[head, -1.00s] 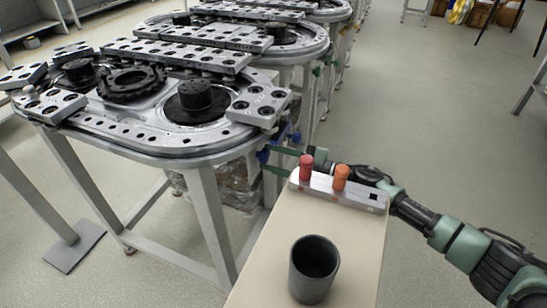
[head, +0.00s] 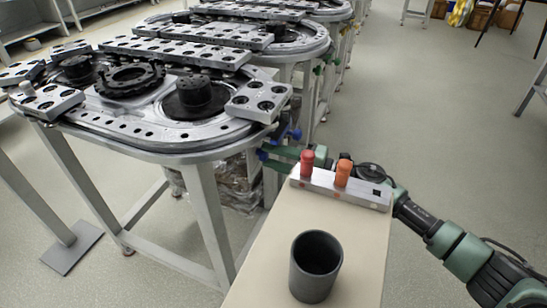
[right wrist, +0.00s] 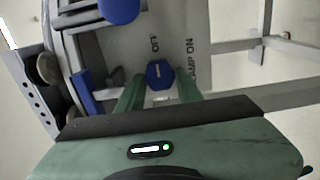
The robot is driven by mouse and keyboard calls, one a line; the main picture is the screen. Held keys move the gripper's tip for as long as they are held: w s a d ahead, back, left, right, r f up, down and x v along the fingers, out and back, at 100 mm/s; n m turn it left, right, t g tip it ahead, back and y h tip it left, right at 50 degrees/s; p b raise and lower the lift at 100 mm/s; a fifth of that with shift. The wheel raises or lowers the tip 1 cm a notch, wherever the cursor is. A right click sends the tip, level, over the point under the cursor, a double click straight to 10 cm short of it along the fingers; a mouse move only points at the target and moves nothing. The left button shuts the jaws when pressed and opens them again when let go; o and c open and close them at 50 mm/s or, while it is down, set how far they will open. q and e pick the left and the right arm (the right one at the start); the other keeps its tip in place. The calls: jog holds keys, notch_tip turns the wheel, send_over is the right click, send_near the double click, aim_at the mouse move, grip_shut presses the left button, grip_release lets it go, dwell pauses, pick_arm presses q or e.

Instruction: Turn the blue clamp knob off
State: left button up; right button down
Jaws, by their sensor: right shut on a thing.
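In the head view the right gripper (head: 272,157) reaches in from the right to blue parts under the near corner of the track table (head: 150,148). My left gripper is not in view.
In the right wrist view, one blue part (right wrist: 119,10) is above the knob and another (right wrist: 86,93) is to its left. A narrow bench (head: 262,268) holds a dark cup (head: 315,268) and a metal block (head: 335,188) with red and orange pegs.

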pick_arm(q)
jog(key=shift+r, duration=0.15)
pick_arm(e)
jog(key=shift+f, duration=0.1)
jog(key=c, duration=0.9)
grip_release()
jog(key=shift+c, duration=0.2)
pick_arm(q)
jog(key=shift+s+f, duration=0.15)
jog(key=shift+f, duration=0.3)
pick_arm(e)
jog(key=v, duration=0.7)
jog(key=shift+s+d, duration=0.2)
jog(key=shift+d, duration=0.2)
